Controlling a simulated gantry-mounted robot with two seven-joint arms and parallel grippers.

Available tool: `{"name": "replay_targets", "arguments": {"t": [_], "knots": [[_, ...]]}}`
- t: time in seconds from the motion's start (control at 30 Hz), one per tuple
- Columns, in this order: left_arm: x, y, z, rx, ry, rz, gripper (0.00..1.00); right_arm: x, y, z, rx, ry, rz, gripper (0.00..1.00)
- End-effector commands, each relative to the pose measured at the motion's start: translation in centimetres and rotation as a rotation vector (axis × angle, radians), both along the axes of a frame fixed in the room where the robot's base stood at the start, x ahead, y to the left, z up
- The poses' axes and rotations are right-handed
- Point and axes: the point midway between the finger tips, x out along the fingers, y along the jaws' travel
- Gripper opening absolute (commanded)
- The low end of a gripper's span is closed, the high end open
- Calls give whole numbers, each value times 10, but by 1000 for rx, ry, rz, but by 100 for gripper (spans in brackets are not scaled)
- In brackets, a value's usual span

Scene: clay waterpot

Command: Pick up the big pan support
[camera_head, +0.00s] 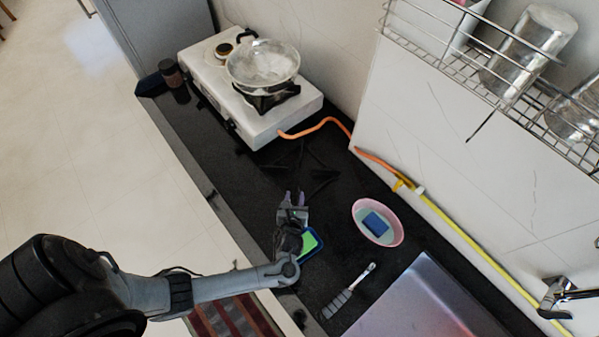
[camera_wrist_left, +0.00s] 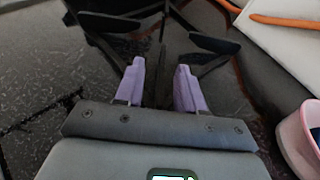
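The big pan support (camera_head: 312,172) is black and lies on the black counter, in front of the stove. Its dark arms also show in the left wrist view (camera_wrist_left: 215,43), at the top and just beyond my fingertips. My left gripper (camera_head: 293,196) is just on the near side of the support. In the left wrist view, its two purple fingers (camera_wrist_left: 160,75) stand apart with a gap between them. A dark bar shows in that gap; I cannot tell whether it is between the fingers or below them. My right gripper is in neither view.
A white stove (camera_head: 235,105) with a glass-lidded pan (camera_head: 262,64) stands behind. An orange hose (camera_head: 320,124) runs along the wall. A pink bowl (camera_head: 396,233) with a blue sponge is to the right. A green sponge dish (camera_head: 314,243) lies beneath my left wrist.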

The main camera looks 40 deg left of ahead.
Motion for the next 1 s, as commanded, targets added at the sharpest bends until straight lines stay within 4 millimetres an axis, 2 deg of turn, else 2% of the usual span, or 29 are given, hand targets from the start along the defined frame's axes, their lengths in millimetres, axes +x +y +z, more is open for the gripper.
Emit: {"name": "replay_targets", "arguments": {"t": [0.17,0.5,0.83,1.0], "knots": [[7,4,-7,1,1,0,38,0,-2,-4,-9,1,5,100],[37,21,-26,-1,-1,0,38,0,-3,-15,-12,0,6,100],[40,24,-28,-2,1,-1,38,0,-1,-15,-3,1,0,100],[40,23,-28,-2,1,-1,12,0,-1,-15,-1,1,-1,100]]}}
